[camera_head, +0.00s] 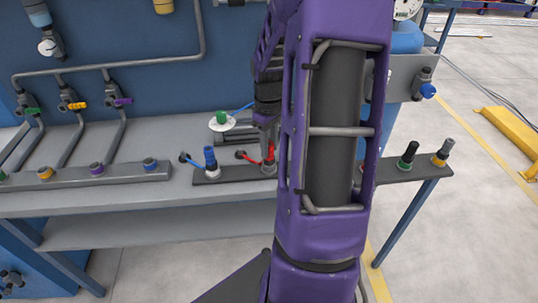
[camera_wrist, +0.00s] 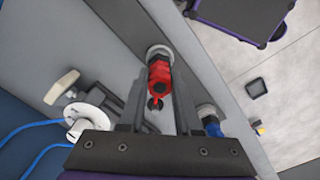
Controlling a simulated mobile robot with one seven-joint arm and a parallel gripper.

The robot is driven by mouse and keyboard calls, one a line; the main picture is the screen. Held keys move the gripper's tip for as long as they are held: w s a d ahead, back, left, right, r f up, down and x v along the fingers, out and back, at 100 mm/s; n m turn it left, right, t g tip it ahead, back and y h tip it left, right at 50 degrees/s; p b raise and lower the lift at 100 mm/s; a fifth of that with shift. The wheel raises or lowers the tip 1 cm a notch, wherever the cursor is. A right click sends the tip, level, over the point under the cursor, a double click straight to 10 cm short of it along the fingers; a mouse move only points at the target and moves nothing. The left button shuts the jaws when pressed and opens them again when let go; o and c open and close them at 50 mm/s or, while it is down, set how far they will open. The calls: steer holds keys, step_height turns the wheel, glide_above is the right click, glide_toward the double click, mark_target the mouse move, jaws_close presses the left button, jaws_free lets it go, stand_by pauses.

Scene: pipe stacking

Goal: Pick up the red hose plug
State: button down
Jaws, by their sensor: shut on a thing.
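The red hose plug (camera_wrist: 160,78) is between the two fingers of my gripper (camera_wrist: 160,92) in the wrist view. The fingers are shut on it. Its far end meets a pale metal collar (camera_wrist: 159,52) on the grey bar; I cannot tell whether it is still seated there. In the head view, my gripper (camera_head: 268,132) points down over the bar, and the red plug (camera_head: 270,152) shows just below it, partly hidden. A short red hose (camera_head: 247,157) curves to its left.
A blue plug (camera_head: 210,160) stands to the left on the same bar (camera_head: 235,174). A green-collared plug (camera_head: 408,155) and a yellow-collared plug (camera_head: 441,153) stand at its right end. A white disc valve (camera_head: 222,122) is behind. My arm hides the bar's middle.

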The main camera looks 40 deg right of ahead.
step_height(320, 180, up, 10)
steer(key=shift+r+p, duration=0.1)
steer(key=shift+p, duration=0.8)
step_height(320, 180, up, 8)
steer(key=p, duration=0.4)
steer(key=shift+p, duration=0.4)
stand_by(0.3)
